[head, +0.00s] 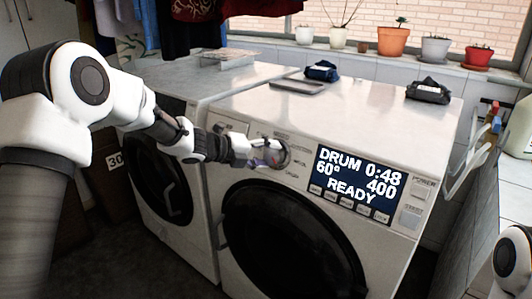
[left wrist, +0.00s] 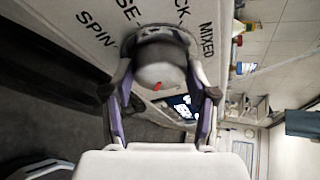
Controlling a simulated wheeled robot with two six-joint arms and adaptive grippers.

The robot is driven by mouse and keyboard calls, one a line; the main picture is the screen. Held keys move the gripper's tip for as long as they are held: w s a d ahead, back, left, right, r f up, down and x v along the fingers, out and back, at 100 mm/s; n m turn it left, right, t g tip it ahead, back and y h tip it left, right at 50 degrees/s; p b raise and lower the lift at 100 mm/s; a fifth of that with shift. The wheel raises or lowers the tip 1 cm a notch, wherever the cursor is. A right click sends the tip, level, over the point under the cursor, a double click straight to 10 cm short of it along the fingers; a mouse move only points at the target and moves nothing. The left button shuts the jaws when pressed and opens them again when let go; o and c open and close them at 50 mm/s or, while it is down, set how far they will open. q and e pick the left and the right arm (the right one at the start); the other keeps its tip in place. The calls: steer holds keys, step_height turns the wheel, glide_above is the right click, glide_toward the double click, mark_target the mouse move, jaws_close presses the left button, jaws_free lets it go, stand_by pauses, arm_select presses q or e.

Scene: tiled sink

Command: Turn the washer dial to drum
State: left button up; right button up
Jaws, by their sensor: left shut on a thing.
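The white washer (head: 395,118) stands in front, with its dark round door below the panel. Its display (head: 357,185) reads DRUM 0:48, 60°, 400, READY. The round dial (head: 283,152) sits left of the display, partly hidden by my left gripper (head: 262,155). In the left wrist view, the two fingers of the gripper (left wrist: 162,82) are on opposite sides of the dial (left wrist: 160,65), shut on it. A red mark shows on the dial's face. Labels SPIN and MIXED are readable around it; others are cut off. My right gripper is not in view.
A second washer (head: 175,80) stands at the left, with a tray (head: 225,57) on top. Another tray (head: 295,85) and dark folded cloths (head: 428,91) lie on the front washer. Potted plants (head: 393,40) line the sill. Clothes hang at the upper left.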

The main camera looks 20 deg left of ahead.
arm_select(q)
steer(key=shift+m+g+y, duration=0.3)
steer(key=shift+m, duration=0.6)
steer(key=o, duration=1.2)
steer(key=shift+c, duration=0.2)
steer(key=v, duration=1.1)
steer(key=shift+s+a+r, duration=0.15)
steer(key=shift+s+a, duration=0.05)
steer(key=shift+s, duration=0.15)
